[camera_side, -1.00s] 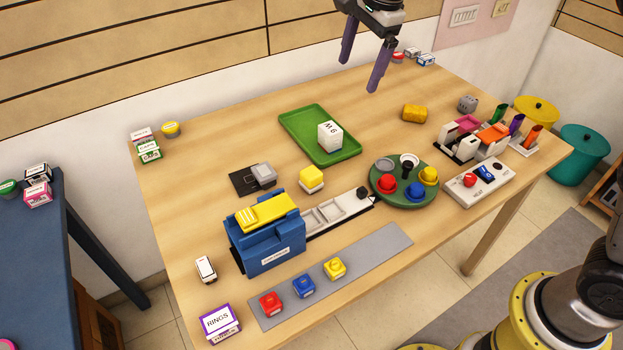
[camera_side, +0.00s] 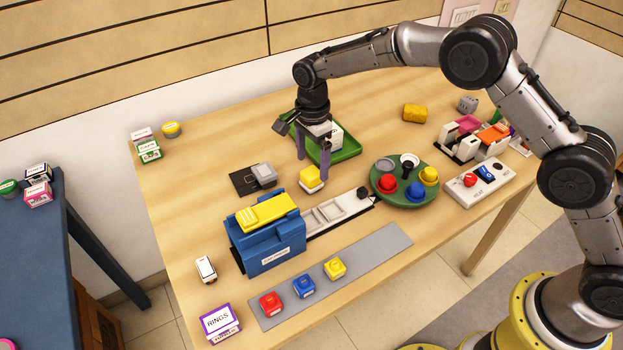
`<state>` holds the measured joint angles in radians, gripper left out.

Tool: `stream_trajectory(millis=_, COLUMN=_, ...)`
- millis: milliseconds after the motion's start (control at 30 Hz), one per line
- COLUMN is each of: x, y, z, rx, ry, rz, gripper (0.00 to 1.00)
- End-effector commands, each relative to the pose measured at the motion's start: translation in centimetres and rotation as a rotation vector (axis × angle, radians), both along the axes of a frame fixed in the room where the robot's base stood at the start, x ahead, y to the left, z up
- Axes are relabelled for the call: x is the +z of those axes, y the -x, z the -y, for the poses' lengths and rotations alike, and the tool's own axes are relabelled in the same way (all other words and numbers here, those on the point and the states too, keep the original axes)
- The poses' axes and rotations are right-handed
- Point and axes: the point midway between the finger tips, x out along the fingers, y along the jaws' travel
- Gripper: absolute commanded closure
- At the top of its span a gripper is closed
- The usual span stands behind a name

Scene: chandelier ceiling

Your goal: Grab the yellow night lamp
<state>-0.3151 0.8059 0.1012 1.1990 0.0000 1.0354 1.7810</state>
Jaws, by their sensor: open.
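A small block with a yellow top and white base (camera_side: 311,180) stands on the wooden table; it looks like the yellow night lamp. My gripper (camera_side: 313,168) points down at it with purple fingers spread apart. One finger is at its upper left and the other by its right edge. The fingers are open, and I see no grip on the lamp. Whether the fingertips touch it, I cannot tell.
A green tray (camera_side: 348,153) with a white box lies just behind my gripper. A blue device with a yellow top (camera_side: 268,245) stands in front left. A round green stand (camera_side: 404,198) with coloured knobs is to the right. A grey box (camera_side: 263,174) sits left.

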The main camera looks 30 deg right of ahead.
Motion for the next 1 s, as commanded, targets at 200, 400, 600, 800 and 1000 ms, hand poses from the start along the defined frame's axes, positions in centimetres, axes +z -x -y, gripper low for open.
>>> stream_trajectory(millis=200, x=-1.5, y=0.0, z=0.0, rx=0.0, ry=0.0, rz=-0.002, gripper=0.07)
stream_trajectory(millis=400, x=-4.3, y=-0.1, z=-0.1, rx=0.0, ry=0.001, rz=-0.004, gripper=0.07)
stream_trajectory(millis=600, x=-6.0, y=-0.2, z=-0.1, rx=0.0, ry=0.001, rz=0.0, gripper=0.07)
stream_trajectory(millis=800, x=-6.1, y=-0.2, z=-0.1, rx=0.0, ry=0.001, rz=0.001, gripper=0.07)
stream_trajectory(millis=1000, x=-6.1, y=-0.2, z=-0.1, rx=0.0, ry=0.001, rz=0.0, gripper=0.36)
